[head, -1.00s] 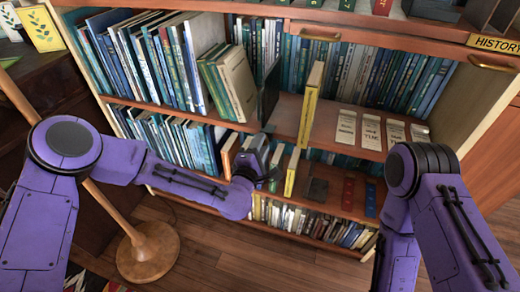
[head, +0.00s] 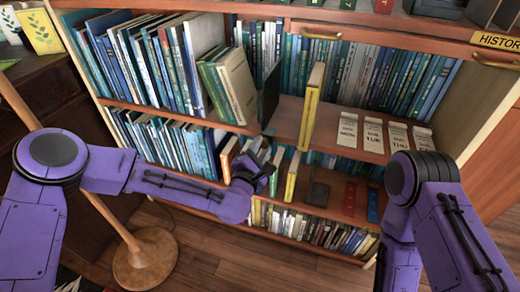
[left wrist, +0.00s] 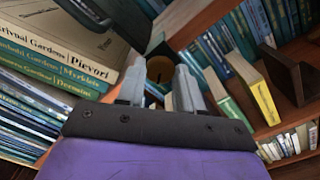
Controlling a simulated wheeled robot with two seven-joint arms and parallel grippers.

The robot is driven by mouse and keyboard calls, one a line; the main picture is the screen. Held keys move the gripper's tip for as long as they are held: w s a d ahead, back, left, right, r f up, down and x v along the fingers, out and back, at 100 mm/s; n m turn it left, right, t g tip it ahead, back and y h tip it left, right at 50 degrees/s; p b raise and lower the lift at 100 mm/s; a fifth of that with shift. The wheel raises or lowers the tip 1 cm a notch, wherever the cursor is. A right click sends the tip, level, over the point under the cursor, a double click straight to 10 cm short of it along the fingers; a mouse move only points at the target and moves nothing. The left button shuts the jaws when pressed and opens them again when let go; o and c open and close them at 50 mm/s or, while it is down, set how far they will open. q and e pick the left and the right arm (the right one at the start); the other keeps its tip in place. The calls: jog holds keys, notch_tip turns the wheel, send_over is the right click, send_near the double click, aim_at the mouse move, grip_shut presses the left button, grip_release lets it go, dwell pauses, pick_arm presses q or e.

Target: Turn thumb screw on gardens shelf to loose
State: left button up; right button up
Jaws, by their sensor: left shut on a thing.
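The thumb screw (left wrist: 160,70) shows in the left wrist view as a round brass knob between the fingers. My left gripper (left wrist: 159,90) is shut on it, one grey finger on each side. In the head view my left gripper (head: 265,165) is at the edge of the middle shelf, below the black bookend (head: 270,95); the screw cannot be made out there. Beside the gripper in the left wrist view lie books with Gardens on their spines (left wrist: 60,50). My right arm is at the right of the head view, but its gripper is out of frame.
A yellow-spined book (head: 311,105) stands on the middle shelf, with day-name cards (head: 372,135) to its right. Rows of books (head: 160,65) fill the shelves at left. A wooden lamp stand (head: 145,262) is on the floor at left.

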pick_arm(q)
jog(key=o, duration=1)
jog(key=v, duration=1)
jog(key=shift+s+a, duration=0.1)
jog(key=shift+s, duration=0.15)
